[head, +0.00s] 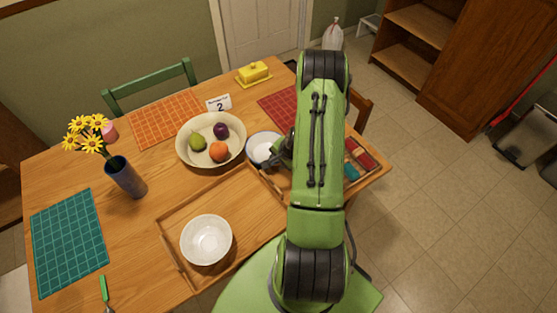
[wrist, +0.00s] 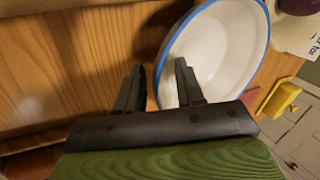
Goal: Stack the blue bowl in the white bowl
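The blue bowl, white inside with a blue rim, stands on the table beyond the tray in the head view (head: 261,147). It also fills the upper right of the wrist view (wrist: 226,45). My gripper (wrist: 158,85) is open at its near edge. In the wrist view one finger appears outside the rim and the other over the inside; I cannot tell whether they touch it. In the head view my arm covers the bowl's right side and most of my gripper. The white bowl (head: 206,240) stands upright and empty on the wooden tray (head: 173,222).
A large cream bowl (head: 182,151) with fruit stands close left of the blue bowl. A blue vase (head: 127,178) with yellow flowers stands at the left. The tray's raised edge surrounds the white bowl.

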